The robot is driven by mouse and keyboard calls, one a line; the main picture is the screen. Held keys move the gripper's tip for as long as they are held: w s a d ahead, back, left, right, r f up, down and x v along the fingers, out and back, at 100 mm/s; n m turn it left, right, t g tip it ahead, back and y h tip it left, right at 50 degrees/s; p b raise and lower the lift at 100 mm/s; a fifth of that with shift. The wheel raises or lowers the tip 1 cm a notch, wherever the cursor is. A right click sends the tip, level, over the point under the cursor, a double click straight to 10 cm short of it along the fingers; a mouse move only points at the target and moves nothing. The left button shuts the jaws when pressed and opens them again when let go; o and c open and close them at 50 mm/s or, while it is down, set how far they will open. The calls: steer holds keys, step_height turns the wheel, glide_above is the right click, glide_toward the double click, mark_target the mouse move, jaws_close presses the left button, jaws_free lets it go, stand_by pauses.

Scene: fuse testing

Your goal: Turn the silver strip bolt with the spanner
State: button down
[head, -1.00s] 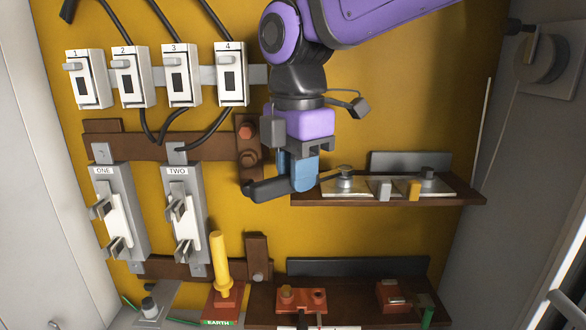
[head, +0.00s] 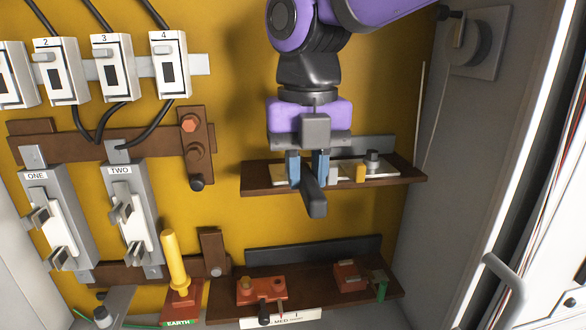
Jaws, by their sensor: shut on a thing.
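My gripper (head: 307,170) has blue fingers and is shut on the dark grey spanner (head: 314,198), in front of the upper shelf. The spanner's handle points toward the camera and slightly down. Its far end is hidden behind the fingers. Pale silver strips lie on the shelf; the right one (head: 384,170) shows, with a grey bolt (head: 373,157) standing on it. The left strip is mostly hidden behind the gripper, and its bolt is not visible. I cannot tell whether the spanner is on a bolt.
A yellow block (head: 360,173) and a white block stand between the strips on the brown shelf (head: 412,180). Below are a lower shelf (head: 225,305) with red-brown blocks and a yellow-handled EARTH lever (head: 175,260). Switches (head: 112,68) fill the left. A grey wall stands at right.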

steer(key=shift+r, duration=0.8)
steer(key=w+a+m, duration=0.2)
steer(key=a+m, duration=0.7)
steer(key=m, duration=0.3)
steer(key=shift+w+a, duration=0.25)
steer(key=shift+w, duration=0.15)
steer(key=shift+f, duration=0.8)
stand_by(2.9)
steer(key=shift+d, duration=0.1)
